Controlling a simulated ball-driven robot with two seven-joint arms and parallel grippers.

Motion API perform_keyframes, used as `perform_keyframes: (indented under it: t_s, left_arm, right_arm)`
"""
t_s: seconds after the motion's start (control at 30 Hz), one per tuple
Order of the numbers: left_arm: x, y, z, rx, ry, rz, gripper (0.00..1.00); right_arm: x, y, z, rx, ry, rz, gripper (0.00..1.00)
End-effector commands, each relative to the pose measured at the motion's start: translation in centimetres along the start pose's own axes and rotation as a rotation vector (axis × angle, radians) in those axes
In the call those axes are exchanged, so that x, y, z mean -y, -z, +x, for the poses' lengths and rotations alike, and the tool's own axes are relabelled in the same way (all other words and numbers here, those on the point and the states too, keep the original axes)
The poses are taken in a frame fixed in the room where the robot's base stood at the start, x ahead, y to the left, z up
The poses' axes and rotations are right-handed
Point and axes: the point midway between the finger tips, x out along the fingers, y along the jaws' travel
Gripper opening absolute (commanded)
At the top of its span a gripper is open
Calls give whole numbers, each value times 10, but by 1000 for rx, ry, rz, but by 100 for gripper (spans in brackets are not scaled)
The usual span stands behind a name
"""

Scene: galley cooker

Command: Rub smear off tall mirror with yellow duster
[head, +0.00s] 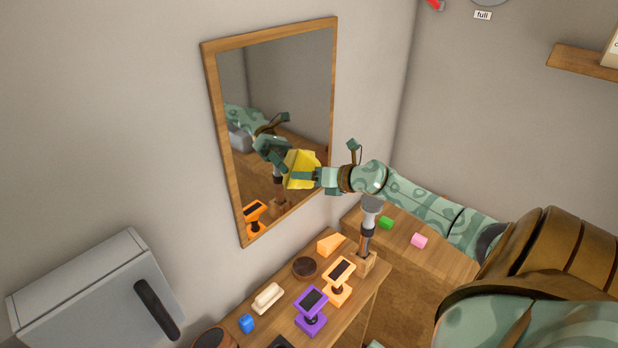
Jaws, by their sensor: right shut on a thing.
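The tall mirror (290,85) hangs on the wall in a wooden frame and reflects my arm and part of the room. My right gripper (311,177) reaches in from the right, shut on the yellow duster (301,165). The duster is in front of the lower right part of the glass, against it or very close; I cannot tell which. I cannot make out a smear on the glass; the duster, gripper and reflections cover part of it.
Below the mirror a wooden counter (370,290) holds an orange stand (339,282), a purple stand (311,311), a grey-headed tool (369,225) and small blocks. A grey box (85,290) with a dark handle is at lower left. A shelf (585,63) is at upper right.

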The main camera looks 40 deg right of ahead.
Motion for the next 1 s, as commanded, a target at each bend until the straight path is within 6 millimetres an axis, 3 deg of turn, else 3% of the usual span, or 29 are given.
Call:
perform_keyframes:
  t_s: [0.2, 0.7, 1.0]
  left_arm:
    - [-1, -3, 18, 1, 0, 0, 36]
    - [0, 2, -13, -1, 0, 0, 36]
    - [0, 0, 2, 0, 0, 0, 36]
  right_arm:
    - [14, -6, 0, 2, 1, -1, 43]
    - [-8, 1, -1, 1, -1, 1, 43]
    - [3, 2, 1, 2, 0, 0, 43]
